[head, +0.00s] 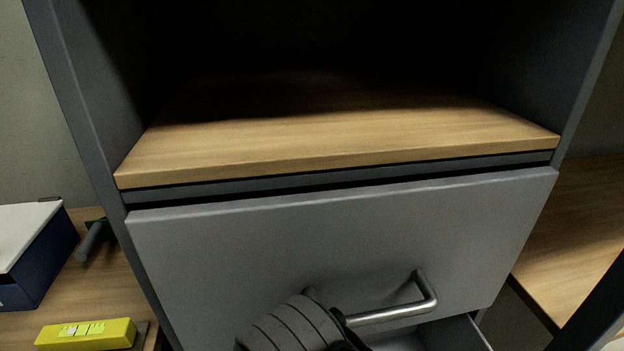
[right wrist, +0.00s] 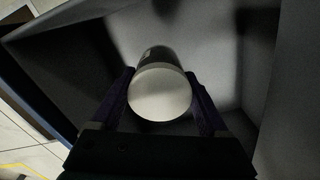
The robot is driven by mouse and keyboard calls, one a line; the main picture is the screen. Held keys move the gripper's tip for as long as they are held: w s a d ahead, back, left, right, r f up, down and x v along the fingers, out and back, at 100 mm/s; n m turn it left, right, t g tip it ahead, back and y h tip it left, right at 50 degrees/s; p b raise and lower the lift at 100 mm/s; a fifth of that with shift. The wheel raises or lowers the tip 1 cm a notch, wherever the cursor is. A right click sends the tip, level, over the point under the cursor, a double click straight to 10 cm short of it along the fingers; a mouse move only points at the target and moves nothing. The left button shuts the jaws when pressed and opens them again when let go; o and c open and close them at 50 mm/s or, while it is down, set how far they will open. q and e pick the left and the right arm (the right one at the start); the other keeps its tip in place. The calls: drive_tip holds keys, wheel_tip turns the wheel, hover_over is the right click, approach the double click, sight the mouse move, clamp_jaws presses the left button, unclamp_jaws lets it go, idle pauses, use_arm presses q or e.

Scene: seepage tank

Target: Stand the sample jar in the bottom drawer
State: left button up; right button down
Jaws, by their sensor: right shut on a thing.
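In the right wrist view the sample jar (right wrist: 160,93) shows its round pale lid toward the camera, with a darker body behind it. My right gripper (right wrist: 161,84) is shut on the jar, one dark finger on each side. Around and behind the jar are the grey inner walls of the open bottom drawer (right wrist: 218,58). The jar's base is hidden, so I cannot tell whether it touches the drawer floor. In the head view only a corner of this drawer (head: 456,335) shows, under a closed grey drawer front. My left gripper is not in view.
The upper drawer front (head: 340,240) has a metal bar handle (head: 395,312), partly hidden by a dark ribbed arm part of mine. Above is an open wooden shelf (head: 330,135). A yellow block (head: 86,334) and a blue-and-white box (head: 35,250) are on the left worktop.

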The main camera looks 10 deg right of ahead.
wheel_tip(320, 180, down, 10)
drive_tip(key=b, duration=0.8)
drive_tip(key=shift+f, duration=0.15)
drive_tip(key=d, duration=0.2)
drive_tip(key=w+d+p, duration=0.1)
drive_tip(key=d, duration=0.3)
drive_tip(key=shift+w+d, duration=0.15)
drive_tip(key=shift+w, duration=0.1)
drive_tip(key=d, duration=0.2)
drive_tip(key=w+d, duration=0.1)
drive_tip(key=d, duration=0.4)
drive_tip(key=shift+w+d+b, duration=0.3)
drive_tip(key=shift+w, duration=0.1)
drive_tip(key=d, duration=0.2)
drive_tip(key=w+d+b, duration=0.1)
drive_tip(key=shift+d+f, duration=0.2)
drive_tip(key=shift+d, duration=0.2)
drive_tip(key=shift+f+b, duration=0.65)
drive_tip(key=shift+b, duration=0.4)
drive_tip(key=shift+d, duration=0.1)
drive_tip(key=shift+r, duration=0.1)
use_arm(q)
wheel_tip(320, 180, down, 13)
use_arm(e)
drive_tip(key=shift+s+a, duration=0.1)
drive_tip(key=shift+a, duration=0.2)
